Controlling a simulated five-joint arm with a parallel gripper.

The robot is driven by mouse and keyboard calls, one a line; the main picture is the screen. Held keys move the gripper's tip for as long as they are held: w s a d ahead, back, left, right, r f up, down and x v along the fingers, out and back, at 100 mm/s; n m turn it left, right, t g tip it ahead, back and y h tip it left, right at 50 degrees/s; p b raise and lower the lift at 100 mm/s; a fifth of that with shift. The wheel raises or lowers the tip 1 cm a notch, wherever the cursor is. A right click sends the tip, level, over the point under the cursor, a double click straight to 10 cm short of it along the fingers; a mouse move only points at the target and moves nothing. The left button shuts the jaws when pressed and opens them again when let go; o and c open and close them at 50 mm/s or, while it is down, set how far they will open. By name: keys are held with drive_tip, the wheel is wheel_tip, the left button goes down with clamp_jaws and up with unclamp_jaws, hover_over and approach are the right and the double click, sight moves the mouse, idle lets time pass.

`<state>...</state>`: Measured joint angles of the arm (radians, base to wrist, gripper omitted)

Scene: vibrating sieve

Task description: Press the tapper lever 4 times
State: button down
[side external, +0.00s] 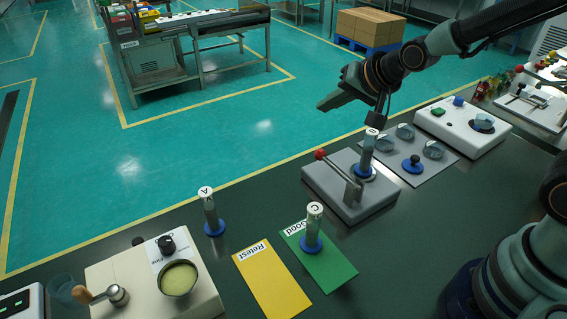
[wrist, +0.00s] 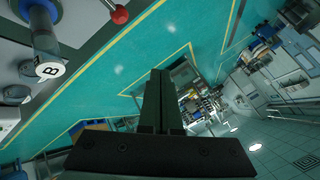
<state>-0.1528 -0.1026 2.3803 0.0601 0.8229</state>
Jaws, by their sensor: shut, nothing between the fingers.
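The tapper (side external: 350,199) is a grey block on the dark bench, with a lever ending in a red knob (side external: 320,154). The red knob also shows at the top of the wrist view (wrist: 119,14). A vial marked B (side external: 367,152) stands upright at the tapper in a blue collar; its cap also shows at the left of the wrist view (wrist: 50,71). My gripper (side external: 323,103) is shut and empty, above and apart from the red knob. Its closed fingers also show in the middle of the wrist view (wrist: 161,75).
Vial A (side external: 210,215) stands left of the tapper. Vial C (side external: 313,229) stands on the green Good card (side external: 335,268), beside the yellow Retest card (side external: 270,282). A grey plate with round holders (side external: 405,160) lies right of the tapper. The air around my gripper is clear.

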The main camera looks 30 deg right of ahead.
sight(321, 151)
drive_tip(key=shift+f, duration=4.3)
drive_tip(key=shift+d+f, duration=0.1)
drive_tip(key=shift+f, duration=0.3)
drive_tip(key=shift+f, duration=1.25)
drive_tip(key=shift+r, duration=0.1)
idle(0.4)
drive_tip(key=shift+r, duration=1.6)
drive_tip(key=shift+r, duration=2.5)
